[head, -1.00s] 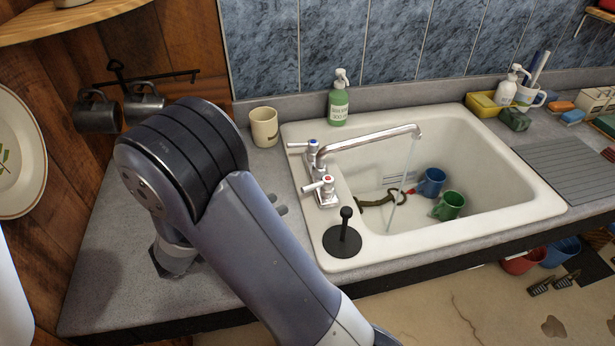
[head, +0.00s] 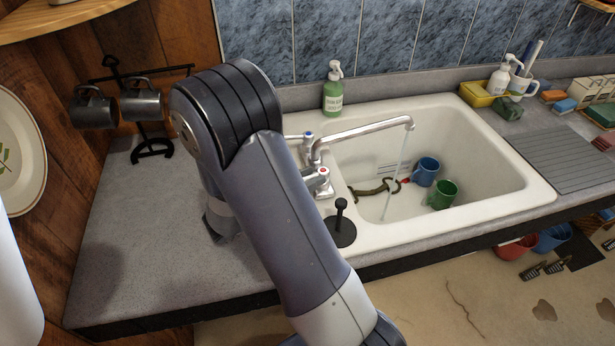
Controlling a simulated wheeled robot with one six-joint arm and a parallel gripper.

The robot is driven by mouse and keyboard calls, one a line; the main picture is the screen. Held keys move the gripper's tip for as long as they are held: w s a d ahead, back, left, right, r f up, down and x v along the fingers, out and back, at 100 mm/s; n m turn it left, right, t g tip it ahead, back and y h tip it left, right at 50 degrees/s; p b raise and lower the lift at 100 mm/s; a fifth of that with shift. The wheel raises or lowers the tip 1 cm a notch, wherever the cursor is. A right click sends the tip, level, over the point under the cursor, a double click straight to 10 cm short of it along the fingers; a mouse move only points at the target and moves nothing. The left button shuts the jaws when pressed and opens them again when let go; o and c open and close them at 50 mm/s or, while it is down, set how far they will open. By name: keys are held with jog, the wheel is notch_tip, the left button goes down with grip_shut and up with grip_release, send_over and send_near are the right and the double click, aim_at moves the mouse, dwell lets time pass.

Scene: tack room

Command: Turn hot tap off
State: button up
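The hot tap (head: 322,174), marked with a red dot, stands at the left rim of the white sink, nearer to me. The cold tap (head: 308,138), with a blue dot, is behind it. A chrome spout (head: 365,130) reaches right from them, and a thin stream of water (head: 395,175) runs from it into the sink. My arm stands over the counter just left of the taps and covers part of their left side. My gripper is hidden behind my arm, so its fingers and its distance from the hot tap do not show.
The sink (head: 480,215) holds a blue mug (head: 426,172), a green mug (head: 441,195) and a dark strap (head: 372,190). A black plunger-like stopper (head: 341,224) stands on the near-left rim. A green soap bottle (head: 333,92) is behind.

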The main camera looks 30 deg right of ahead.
grip_shut()
dwell(0.3)
dwell(0.3)
